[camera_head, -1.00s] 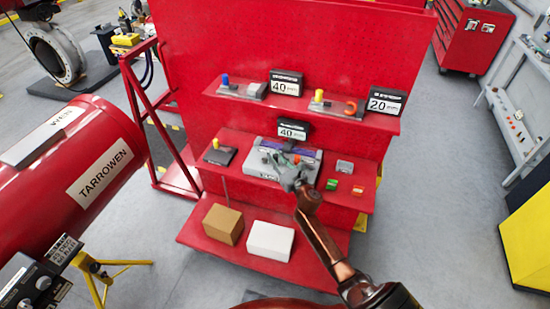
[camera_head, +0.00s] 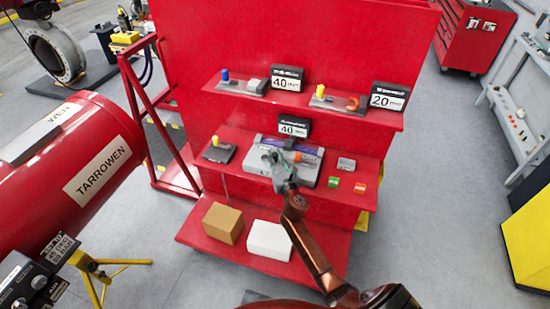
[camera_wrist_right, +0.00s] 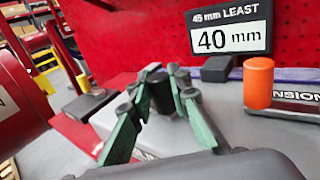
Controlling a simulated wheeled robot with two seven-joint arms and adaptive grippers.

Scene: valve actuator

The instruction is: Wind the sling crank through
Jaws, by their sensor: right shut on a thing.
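A grey crank unit (camera_head: 310,170) with a purple strip along its back sits on the middle shelf of the red stand. My right gripper (camera_head: 277,164) is over the left-middle part of this unit. In the right wrist view its green-padded fingers (camera_wrist_right: 165,84) are closed around a dark upright round knob (camera_wrist_right: 162,97). An orange cylinder (camera_wrist_right: 258,82) stands on the unit to the right of the knob, apart from the fingers. The crank arm under the knob is hidden by the gripper. My left gripper is not in view.
A "40 mm" sign (camera_head: 294,126) stands behind the unit. A small dark block with a yellow knob (camera_head: 215,141) is to its left; green (camera_head: 333,182) and orange (camera_head: 360,187) pieces lie to its right. Brown (camera_head: 223,223) and white (camera_head: 269,241) boxes rest on the bottom shelf.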

